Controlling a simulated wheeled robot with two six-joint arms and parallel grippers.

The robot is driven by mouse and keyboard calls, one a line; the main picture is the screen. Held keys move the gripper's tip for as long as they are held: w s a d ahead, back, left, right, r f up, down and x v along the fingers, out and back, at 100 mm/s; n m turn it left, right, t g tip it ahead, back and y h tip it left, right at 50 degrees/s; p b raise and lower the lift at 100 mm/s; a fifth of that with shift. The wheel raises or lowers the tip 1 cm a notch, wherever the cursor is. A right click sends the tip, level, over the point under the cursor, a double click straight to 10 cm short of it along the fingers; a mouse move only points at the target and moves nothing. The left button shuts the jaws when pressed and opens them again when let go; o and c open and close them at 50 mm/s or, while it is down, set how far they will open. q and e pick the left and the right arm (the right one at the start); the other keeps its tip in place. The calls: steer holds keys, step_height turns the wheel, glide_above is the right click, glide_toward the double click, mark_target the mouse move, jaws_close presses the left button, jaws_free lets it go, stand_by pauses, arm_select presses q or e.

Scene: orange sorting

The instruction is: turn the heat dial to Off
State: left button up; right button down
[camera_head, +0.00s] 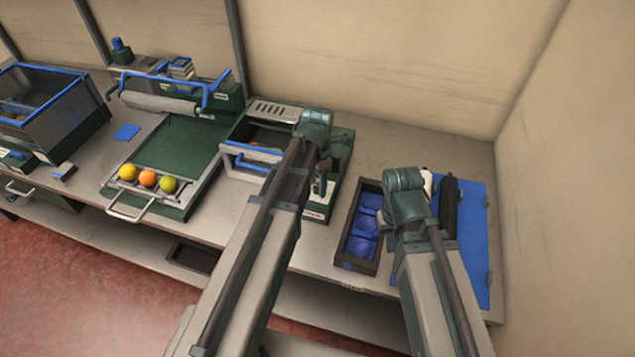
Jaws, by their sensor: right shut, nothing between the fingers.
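A green-and-grey machine (270,107) with a slotted top and a blue-handled front drawer stands at the middle of the bench. A small pale label (316,213) shows low on its front right. I cannot make out the heat dial; my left arm covers part of this front. My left gripper (322,186) points down close to the machine's right front, and its fingertips are too small to read. My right gripper (428,184) is mostly hidden behind its own wrist, beside the blue mat, shut and empty.
A dark tray (347,260) with blue cups lies between my arms. A blue mat (476,235) with a dark roller (448,205) is at right. A grey bin (65,120) stands far left.

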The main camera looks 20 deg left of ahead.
mark_target(317, 186)
arm_select(q)
steer(key=shift+r, duration=0.15)
step_height(317, 186, up, 14)
steer(key=p, duration=1.4)
steer(key=shift+f, duration=0.2)
steer(key=s+d+f+m+b, duration=0.3)
steer(key=s+m, duration=0.1)
steer(key=m, duration=0.6)
steer(key=s+d+f+m+b, duration=0.2)
steer(key=s+d+m+b, duration=0.1)
steer(key=m, duration=0.7)
steer(key=s+d+f+m+y+b, duration=0.1)
steer(key=s+d+f+m+b, duration=0.2)
steer(key=s+m, duration=0.4)
steer(key=shift+d+f+m, duration=0.2)
steer(key=shift+d+m, duration=0.2)
steer(key=shift+m, duration=0.5)
steer(key=shift+d+f+m, duration=0.15)
steer(key=shift+d+m, duration=0.25)
steer(key=shift+m, duration=0.5)
